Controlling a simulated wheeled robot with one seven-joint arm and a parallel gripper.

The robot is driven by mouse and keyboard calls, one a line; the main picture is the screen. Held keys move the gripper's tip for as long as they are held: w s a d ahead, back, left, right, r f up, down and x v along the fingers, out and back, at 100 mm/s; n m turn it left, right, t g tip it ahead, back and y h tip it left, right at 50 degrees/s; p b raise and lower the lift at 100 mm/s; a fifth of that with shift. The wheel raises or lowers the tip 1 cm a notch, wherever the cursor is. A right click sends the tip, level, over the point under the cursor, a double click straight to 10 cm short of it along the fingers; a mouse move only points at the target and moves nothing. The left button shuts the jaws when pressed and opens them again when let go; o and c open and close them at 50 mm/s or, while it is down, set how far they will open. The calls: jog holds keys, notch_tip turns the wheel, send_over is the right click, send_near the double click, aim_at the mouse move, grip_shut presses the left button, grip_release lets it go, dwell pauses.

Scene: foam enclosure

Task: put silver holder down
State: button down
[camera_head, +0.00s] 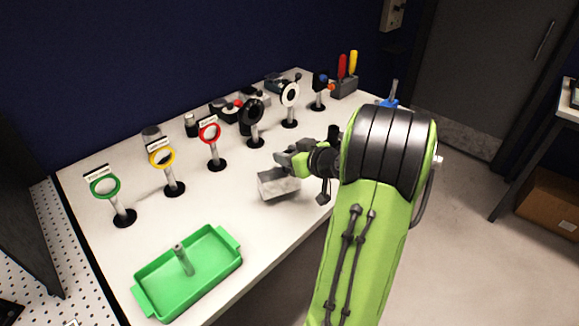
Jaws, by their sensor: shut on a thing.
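The silver holder (277,185) is a small, box-like, light grey thing near the middle of the front part of the white table. My gripper (284,168) is shut on it from above and behind, with my green arm reaching in from the right. The fingertips are small and partly hidden by the wrist. I cannot tell whether the holder touches the tabletop or is a little above it.
A green tray (216,281) with a grey post in it lies at the front left of the white table (226,203). Several ring stands, including green (104,187), yellow (161,157) and red (209,132), line the back. The tabletop between tray and holder is clear.

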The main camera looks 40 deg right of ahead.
aim_at(279, 174)
jog(key=shift+f+b, duration=0.3)
jog(key=shift+f, duration=1.3)
jog(key=shift+a+f, duration=0.1)
jog(key=c, duration=0.6)
grip_release()
jog(key=shift+c, duration=0.2)
